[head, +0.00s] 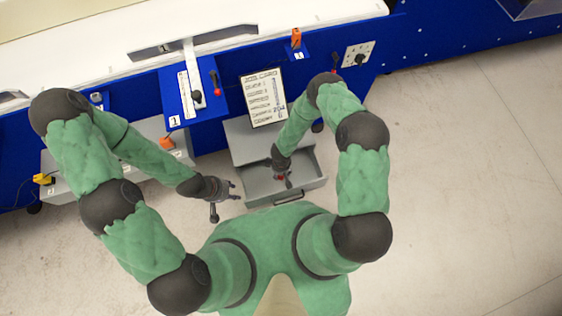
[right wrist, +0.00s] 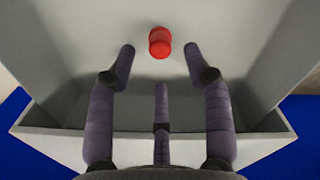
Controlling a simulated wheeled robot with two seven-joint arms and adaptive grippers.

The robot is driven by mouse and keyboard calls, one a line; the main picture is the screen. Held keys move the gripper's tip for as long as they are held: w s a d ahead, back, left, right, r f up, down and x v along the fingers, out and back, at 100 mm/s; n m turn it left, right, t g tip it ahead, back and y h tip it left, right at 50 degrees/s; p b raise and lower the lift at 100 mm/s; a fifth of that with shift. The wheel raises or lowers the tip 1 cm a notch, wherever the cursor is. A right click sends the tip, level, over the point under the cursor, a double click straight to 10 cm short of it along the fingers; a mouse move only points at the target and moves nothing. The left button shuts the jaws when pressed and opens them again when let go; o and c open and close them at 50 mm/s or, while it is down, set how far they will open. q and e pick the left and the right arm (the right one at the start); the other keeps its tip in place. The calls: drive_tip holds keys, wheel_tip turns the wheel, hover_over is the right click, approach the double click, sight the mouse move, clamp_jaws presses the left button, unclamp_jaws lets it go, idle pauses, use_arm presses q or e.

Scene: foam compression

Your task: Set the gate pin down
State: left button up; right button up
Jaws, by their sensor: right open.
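A red cylindrical piece (right wrist: 160,42), which I take to be the gate pin, rests on the grey floor of the open drawer (head: 310,168). In the right wrist view it sits just beyond my right gripper (right wrist: 156,60), between the lines of its spread fingertips and not touching them. In the head view a bit of red (head: 281,177) shows by my right gripper (head: 285,181), which is inside the drawer, open and empty. My left gripper (head: 227,198) is in the air left of the drawer, its fingers apart and nothing visible in them.
The drawer walls stand close around my right gripper. A job card (head: 263,97) leans behind the drawer. A blue panel marked 1 (head: 178,113) carries a white scale and a red-handled lever (head: 215,82). The floor at right is clear.

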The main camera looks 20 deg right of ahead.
drive_tip(key=s+a+r+m+g+y+p, duration=0.15)
drive_tip(key=s+r, duration=0.25)
drive_tip(key=r, duration=0.4)
drive_tip(key=s+a+r+m+g+y+p, duration=0.1)
drive_tip(key=s+a+r+m+y, duration=0.25)
drive_tip(key=r, duration=0.45)
drive_tip(key=s+d+r+m+t+h, duration=0.1)
drive_tip(key=d+r+m+t, duration=0.2)
drive_tip(key=r, duration=0.3)
drive_tip(key=shift+s+d+r+m, duration=0.35)
drive_tip(key=shift+d+m, duration=0.05)
drive_tip(key=shift+m, duration=0.5)
